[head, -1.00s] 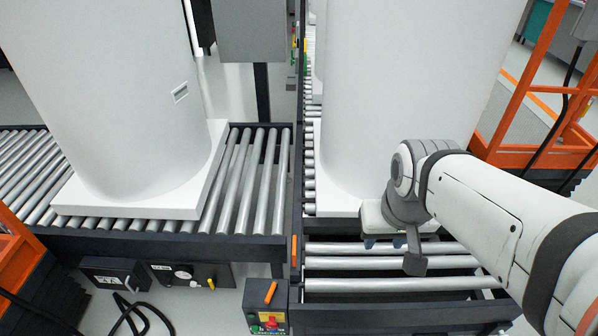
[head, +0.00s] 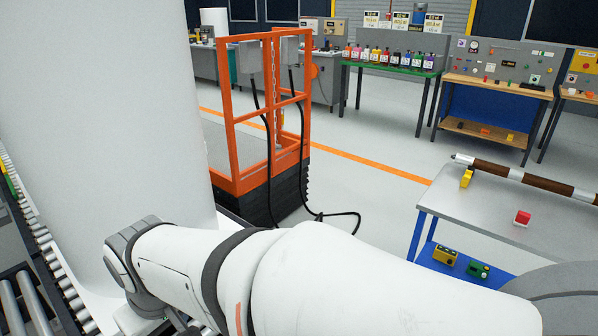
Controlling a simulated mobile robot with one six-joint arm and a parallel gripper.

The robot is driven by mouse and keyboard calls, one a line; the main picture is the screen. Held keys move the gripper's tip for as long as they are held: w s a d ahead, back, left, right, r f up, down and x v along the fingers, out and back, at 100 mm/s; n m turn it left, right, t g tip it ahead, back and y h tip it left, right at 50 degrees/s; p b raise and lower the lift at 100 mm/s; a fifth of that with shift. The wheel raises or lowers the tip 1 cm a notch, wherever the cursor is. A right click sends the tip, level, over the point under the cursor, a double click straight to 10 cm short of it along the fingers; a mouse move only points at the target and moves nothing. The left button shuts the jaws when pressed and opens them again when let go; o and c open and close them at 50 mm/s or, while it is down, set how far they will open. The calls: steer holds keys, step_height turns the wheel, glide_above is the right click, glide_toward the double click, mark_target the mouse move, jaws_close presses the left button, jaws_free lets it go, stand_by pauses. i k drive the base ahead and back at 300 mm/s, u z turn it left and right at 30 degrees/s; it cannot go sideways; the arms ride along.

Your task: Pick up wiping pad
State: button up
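I cannot clearly identify a wiping pad. A small red block (head: 522,217) with a paler lower part lies on the grey-topped table (head: 475,235) at the right; I cannot tell whether it is the pad. My arm stretches across the bottom of the head view, with its wrist at the lower left beside the white tank (head: 95,150). Only a bit of my gripper's body shows at the bottom edge. Its fingertips are hidden or cut off, so its opening and any contents cannot be seen. The red block is far to the right of my wrist.
A brown and white rod (head: 525,181) lies on the table by a yellow block (head: 467,177). Yellow and green items sit on its blue lower shelf. An orange-framed lift (head: 232,130) with trailing cables stands behind my arm. Rollers (head: 15,305) are at left. Grey floor lies between lift and table.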

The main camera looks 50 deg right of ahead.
mark_target(522, 219)
steer(key=z, duration=3.55)
steer(key=i, duration=2.25)
steer(key=z, duration=0.05)
